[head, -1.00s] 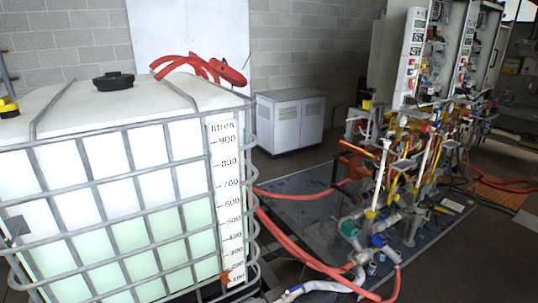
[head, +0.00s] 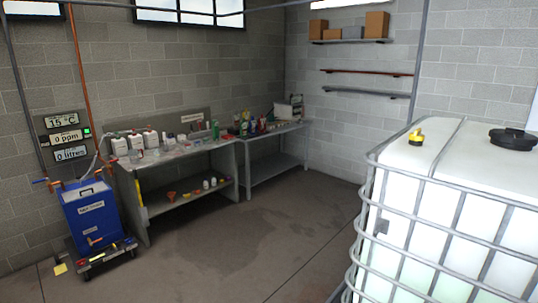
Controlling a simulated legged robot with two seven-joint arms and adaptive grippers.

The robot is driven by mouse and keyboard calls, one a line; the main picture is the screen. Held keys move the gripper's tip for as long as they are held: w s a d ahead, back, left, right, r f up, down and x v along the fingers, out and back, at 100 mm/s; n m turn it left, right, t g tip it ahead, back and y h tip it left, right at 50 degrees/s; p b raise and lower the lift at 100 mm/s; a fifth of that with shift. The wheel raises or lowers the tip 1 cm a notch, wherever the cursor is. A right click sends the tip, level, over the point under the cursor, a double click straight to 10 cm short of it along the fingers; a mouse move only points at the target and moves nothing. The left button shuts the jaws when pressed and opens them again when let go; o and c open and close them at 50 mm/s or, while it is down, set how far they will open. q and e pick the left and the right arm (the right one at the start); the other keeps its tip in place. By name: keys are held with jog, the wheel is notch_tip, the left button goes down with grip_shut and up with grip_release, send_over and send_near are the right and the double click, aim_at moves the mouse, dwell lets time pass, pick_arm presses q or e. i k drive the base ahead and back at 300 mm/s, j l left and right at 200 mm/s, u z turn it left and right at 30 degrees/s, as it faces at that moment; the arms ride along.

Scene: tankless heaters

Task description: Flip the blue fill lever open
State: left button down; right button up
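A blue wheeled unit (head: 92,215) with white labels stands against the left wall. Pipes run down the wall to its top, with small orange-red fittings (head: 42,181) beside them, too small to tell apart. Wall displays (head: 66,137) above it read 15 °C, 0 ppm and 0 litres. The white caged tank (head: 480,195) stands at the right, with a yellow fitting (head: 416,137) and a black cap (head: 512,139) on top. Neither gripper is in view.
A grey bench (head: 139,205) with bottles and a second grey table (head: 262,183) line the walls. Shelves with boxes (head: 376,24) hang at the back right. The floor (head: 235,235) between the benches and the tank is clear.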

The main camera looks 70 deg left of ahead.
aim_at(39, 181)
jog(key=j+u, duration=0.15)
jog(key=u, duration=1.6)
jog(key=i+j+u, duration=0.2)
jog(key=j+u, duration=0.25)
jog(key=i+j+u, duration=0.2)
jog(key=j+u, duration=0.2)
jog(key=i+j+u, duration=0.3)
jog(key=u, duration=0.15)
jog(key=i+j+u, duration=0.25)
jog(key=u, duration=0.15)
jog(key=i+u, duration=0.45)
